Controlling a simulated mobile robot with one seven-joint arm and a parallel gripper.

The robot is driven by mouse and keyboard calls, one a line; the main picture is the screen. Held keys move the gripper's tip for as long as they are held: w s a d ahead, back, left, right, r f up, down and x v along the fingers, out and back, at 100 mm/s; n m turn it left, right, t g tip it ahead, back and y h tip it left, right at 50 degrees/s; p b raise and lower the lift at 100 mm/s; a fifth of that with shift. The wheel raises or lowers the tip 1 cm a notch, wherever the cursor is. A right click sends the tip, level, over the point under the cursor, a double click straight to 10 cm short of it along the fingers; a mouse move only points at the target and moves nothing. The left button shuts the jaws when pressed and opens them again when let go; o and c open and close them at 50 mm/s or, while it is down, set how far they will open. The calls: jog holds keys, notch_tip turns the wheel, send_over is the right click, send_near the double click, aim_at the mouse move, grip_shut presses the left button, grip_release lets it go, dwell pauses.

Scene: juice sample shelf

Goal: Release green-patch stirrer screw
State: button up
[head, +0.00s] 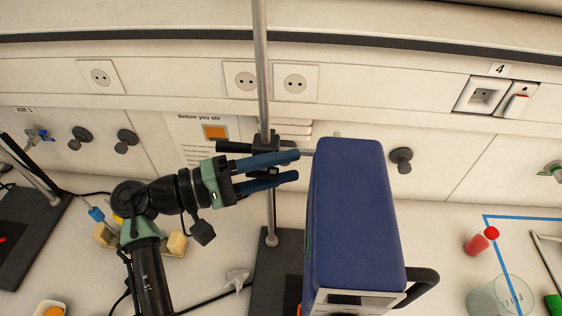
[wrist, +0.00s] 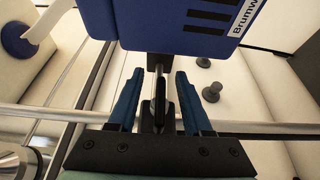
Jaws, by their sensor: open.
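The stirrer is a blue box (head: 355,205) right of the upright metal rod (head: 261,70) in the head view. Its underside with dark slots and part of a name shows at the top of the wrist view (wrist: 185,20). A black clamp (head: 262,143) joins rod and stirrer. In the wrist view my gripper (wrist: 159,73) is open, with a dark narrow screw (wrist: 160,97) between the fingers and gaps on both sides. I cannot make out a green patch on it.
A glass beaker (head: 500,296) and a red-capped item (head: 477,244) stand at the right. Another stand base (head: 32,235) is at the far left. Wall knobs (head: 401,160) and sockets line the back. A cable crosses the bench near the rod's base.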

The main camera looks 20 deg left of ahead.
jog(key=shift+c, duration=0.3)
grip_shut()
